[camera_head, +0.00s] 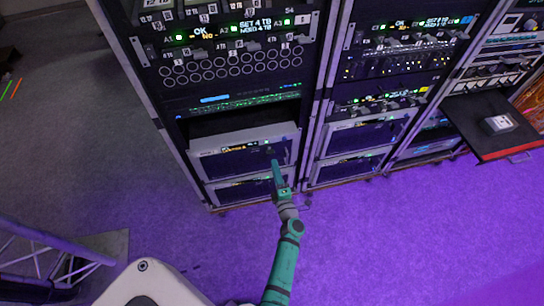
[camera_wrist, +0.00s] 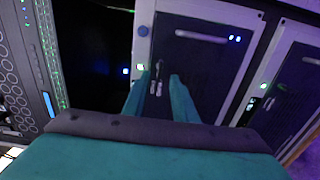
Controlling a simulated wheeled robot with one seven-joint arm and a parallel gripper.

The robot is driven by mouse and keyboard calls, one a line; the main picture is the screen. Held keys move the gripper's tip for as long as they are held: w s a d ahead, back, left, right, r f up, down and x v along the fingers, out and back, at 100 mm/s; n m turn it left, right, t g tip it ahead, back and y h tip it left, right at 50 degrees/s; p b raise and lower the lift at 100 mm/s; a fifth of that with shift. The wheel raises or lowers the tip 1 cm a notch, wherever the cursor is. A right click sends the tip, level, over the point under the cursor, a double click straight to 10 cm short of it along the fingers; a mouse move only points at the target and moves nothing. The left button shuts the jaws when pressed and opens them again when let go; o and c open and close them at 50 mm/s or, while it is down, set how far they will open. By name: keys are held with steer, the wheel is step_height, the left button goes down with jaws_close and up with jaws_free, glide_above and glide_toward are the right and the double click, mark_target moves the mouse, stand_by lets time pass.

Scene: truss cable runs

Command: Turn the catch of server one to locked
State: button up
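My gripper (camera_head: 276,166) reaches to the front of the upper server (camera_head: 215,162) low in the left rack. Its label is too small to read. In the wrist view, where the picture is turned sideways, this server's dark front (camera_wrist: 215,68) has a pale rim and a long bar handle (camera_wrist: 202,36). A small metal catch (camera_wrist: 156,84) shows between the two teal fingers (camera_wrist: 159,78). The fingers are apart, with the catch closer to the left one. I cannot tell whether they touch the panel or which way the catch is turned.
A second server (camera_head: 230,192) sits directly below; its front also shows in the wrist view (camera_wrist: 300,75). The right rack (camera_head: 350,138) stands beside. A dark pull-out shelf (camera_head: 480,123) juts out farther right. A grey truss (camera_head: 45,255) lies at lower left. The floor (camera_head: 400,240) in front is clear.

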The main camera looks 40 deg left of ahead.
steer(key=x, duration=0.6)
steer(key=shift+a, duration=0.25)
steer(key=shift+c, duration=0.5)
steer(key=shift+d, duration=0.1)
jaws_close()
